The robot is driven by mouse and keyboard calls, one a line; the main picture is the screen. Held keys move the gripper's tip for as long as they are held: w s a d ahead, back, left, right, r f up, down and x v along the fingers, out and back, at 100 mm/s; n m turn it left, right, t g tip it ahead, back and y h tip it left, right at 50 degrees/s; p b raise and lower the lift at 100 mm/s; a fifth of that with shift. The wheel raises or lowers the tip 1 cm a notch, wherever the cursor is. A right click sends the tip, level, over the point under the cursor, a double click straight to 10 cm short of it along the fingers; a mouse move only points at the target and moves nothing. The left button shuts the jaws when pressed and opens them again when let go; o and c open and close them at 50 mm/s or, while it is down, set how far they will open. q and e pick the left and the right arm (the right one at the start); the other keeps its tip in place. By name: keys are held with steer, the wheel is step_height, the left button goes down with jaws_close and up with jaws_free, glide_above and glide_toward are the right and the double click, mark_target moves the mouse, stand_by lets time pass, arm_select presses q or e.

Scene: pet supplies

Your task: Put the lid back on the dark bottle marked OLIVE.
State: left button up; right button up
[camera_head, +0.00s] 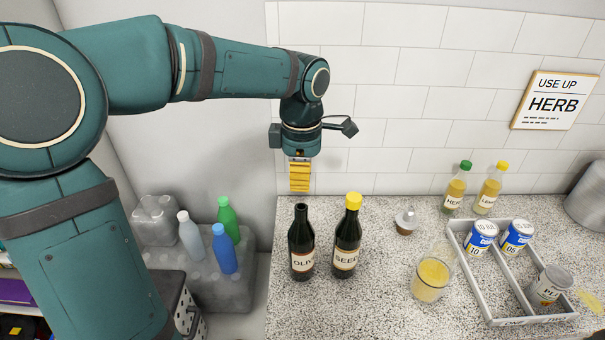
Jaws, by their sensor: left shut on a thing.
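The dark bottle marked OLIVE (301,246) stands upright on the speckled counter, with its dark neck bare of any coloured cap. A similar dark bottle marked SEED (346,240) stands just right of it and wears a yellow cap (353,201). My left gripper (300,189) points down above and slightly behind the OLIVE bottle's mouth in the picture. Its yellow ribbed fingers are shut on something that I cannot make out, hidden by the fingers. A small grey-topped stopper (406,219) with a brown base sits on the counter to the right. My right gripper is out of view.
A glass of yellow liquid (431,279) stands right of the bottles. A grey divided tray (483,300) holds several cans. Green-capped (455,190) and yellow-capped (489,190) bottles stand by the wall.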

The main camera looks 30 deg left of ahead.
mark_target(301, 208)
arm_select(q)
steer(key=shift+f+b, duration=1.8)
steer(key=shift+f, duration=0.4)
steer(key=shift+f+b, duration=0.7)
steer(key=shift+f, duration=0.3)
steer(key=shift+f, duration=0.15)
steer(key=o, duration=1.5)
steer(key=shift+c, duration=0.2)
steer(key=shift+r+p, duration=2.9)
steer(key=shift+r, duration=0.65)
